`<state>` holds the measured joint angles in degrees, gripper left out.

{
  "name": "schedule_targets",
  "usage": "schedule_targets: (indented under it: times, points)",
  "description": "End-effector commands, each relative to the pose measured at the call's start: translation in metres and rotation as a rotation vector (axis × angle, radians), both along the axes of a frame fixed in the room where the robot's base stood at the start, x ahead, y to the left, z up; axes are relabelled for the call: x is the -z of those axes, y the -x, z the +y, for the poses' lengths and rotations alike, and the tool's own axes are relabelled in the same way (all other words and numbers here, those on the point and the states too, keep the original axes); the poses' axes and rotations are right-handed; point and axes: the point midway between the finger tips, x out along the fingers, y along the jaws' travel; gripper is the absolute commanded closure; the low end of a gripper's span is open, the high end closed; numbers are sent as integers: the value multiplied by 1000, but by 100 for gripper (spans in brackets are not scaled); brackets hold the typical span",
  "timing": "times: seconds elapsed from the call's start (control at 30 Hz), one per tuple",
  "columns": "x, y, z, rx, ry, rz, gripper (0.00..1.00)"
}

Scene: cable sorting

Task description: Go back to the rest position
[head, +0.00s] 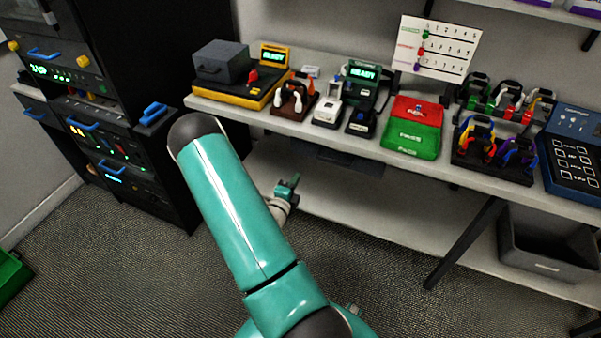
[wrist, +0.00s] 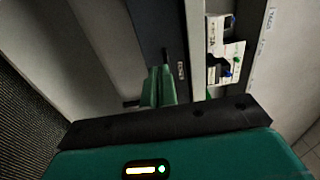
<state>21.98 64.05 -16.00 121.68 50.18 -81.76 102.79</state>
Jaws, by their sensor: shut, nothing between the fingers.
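My gripper (head: 288,187) is partly visible in the head view, beyond my teal arm, in front of the bench and below its top. In the wrist view its green fingers (wrist: 158,87) are together, with nothing between them. The workbench (head: 330,137) runs along the wall behind it, and the gripper appears clear of the items on top. Part of my wrist and gripper is hidden by the arm in the head view.
A black equipment rack (head: 150,60) stands at left. The bench holds a yellow-based tester (head: 235,95), red and green trays (head: 412,135), cable holders (head: 480,160) and a blue panel (head: 572,155). A grey bin (head: 545,250) sits beneath at right.

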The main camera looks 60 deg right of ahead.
Motion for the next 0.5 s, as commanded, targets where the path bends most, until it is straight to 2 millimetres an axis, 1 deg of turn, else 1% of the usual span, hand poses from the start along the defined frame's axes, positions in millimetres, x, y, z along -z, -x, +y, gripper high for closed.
schedule_targets:
  times: [0.1,0.37,0.47,0.5]
  points:
    - [0,1,7,0,0,0,100]
    - [0,2,9,0,0,1,100]
    - [-4,-4,11,-9,-18,6,100]
    - [-7,-10,12,-18,-36,12,100]
